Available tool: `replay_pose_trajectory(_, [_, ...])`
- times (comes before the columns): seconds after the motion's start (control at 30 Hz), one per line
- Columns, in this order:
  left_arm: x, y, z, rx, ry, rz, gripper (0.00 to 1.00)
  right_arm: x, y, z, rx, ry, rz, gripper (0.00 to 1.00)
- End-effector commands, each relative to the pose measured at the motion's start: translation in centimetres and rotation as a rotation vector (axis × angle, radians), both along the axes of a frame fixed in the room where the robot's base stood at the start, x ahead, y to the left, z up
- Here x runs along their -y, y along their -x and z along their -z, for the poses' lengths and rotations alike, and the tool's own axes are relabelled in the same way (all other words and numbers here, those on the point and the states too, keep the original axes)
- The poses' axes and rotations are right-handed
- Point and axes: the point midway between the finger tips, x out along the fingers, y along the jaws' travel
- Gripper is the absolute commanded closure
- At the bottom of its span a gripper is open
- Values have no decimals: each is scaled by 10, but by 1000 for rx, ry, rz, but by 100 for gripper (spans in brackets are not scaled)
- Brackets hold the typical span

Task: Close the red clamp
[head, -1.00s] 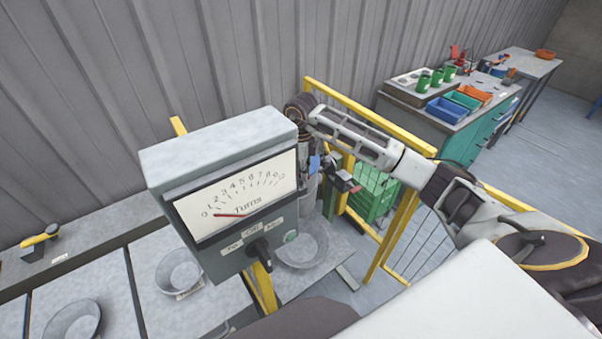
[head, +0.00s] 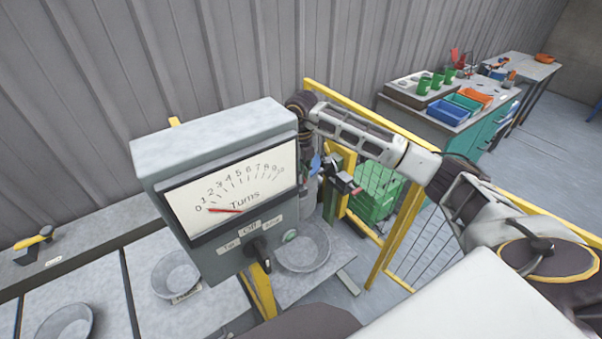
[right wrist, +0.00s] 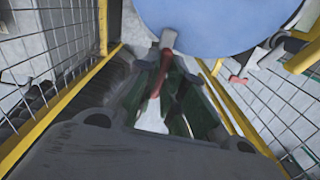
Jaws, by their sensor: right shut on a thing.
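The red clamp (head: 356,190) shows small to the right of the gauge box, with a dark bar and red end. In the right wrist view a red handle with a grey end (right wrist: 160,70) stands ahead of the dark gripper body, and another red piece (right wrist: 240,79) shows at right. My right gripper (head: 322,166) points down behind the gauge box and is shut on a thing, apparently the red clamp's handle. The contact is partly hidden. A blue rounded part (right wrist: 215,25) fills the top of the wrist view. My left gripper is not in view.
A grey gauge box (head: 215,175) marked Turns stands close in front, its red needle near the low end. Yellow fence rails (head: 400,235), green crates (head: 375,190) and a metal bowl (head: 302,248) lie nearby. A workbench with coloured bins (head: 447,111) stands back right.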

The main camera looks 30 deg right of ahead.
Motion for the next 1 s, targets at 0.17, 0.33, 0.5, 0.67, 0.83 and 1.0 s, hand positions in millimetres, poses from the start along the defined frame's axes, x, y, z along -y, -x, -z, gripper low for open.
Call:
replay_pose_trajectory(0.17, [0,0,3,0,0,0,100,0,-1,-1,4,-1,115,100])
replay_pose_trajectory(0.33, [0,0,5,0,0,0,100,0,-1,-1,4,-1,199,100])
replay_pose_trajectory(0.5, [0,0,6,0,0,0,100,0,-1,-1,4,-1,248,100])
replay_pose_trajectory(0.67, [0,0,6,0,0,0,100,0,-1,-1,4,-1,269,100])
replay_pose_trajectory(0.83, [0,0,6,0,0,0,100,1,-1,-1,4,-1,273,100])
replay_pose_trajectory(1.0, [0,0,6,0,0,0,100,1,-1,-1,4,-1,273,100])
